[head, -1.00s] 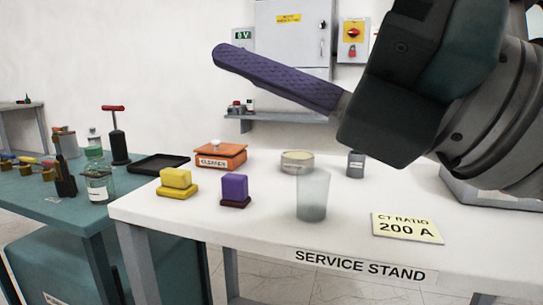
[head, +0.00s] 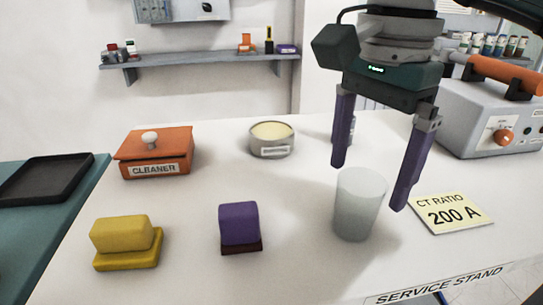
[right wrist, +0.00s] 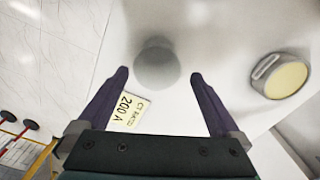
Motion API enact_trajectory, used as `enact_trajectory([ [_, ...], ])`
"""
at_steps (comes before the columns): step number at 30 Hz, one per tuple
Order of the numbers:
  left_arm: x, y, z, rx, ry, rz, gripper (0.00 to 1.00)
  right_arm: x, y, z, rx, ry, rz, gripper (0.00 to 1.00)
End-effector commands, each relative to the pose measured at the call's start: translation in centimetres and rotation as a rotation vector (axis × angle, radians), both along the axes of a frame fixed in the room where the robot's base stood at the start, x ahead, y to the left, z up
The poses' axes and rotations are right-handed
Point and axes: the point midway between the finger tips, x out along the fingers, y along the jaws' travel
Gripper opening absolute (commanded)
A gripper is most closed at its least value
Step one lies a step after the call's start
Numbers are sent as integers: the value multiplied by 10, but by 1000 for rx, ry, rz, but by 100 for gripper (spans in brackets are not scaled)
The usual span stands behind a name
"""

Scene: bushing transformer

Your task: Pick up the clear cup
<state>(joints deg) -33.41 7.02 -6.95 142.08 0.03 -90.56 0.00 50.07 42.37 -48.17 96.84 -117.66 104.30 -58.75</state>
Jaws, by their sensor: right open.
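The clear cup (head: 358,208), frosted and translucent, stands upright on the white service stand (head: 185,270) in the head view. My right gripper (head: 368,185) points down with its two purple fingers spread wide, above and just behind the cup, and nothing is between them. In the right wrist view the cup (right wrist: 157,63) is a blurred grey shape a little beyond the open fingertips (right wrist: 160,75), roughly centred between them. My left gripper does not show.
A yellow CT RATIO 200 A card (head: 450,212) lies right of the cup. A purple block (head: 239,224), yellow block (head: 124,238), orange cleaner box (head: 155,152) and round tin (head: 271,138) stand to the left. A grey instrument (head: 490,118) stands at the back right.

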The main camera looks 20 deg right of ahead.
Motion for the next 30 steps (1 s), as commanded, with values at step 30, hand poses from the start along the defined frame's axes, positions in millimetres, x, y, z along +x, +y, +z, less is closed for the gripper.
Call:
enact_trajectory([
  [30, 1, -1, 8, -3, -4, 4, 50, -8, 9, -55, 3, -2, 0, 64],
])
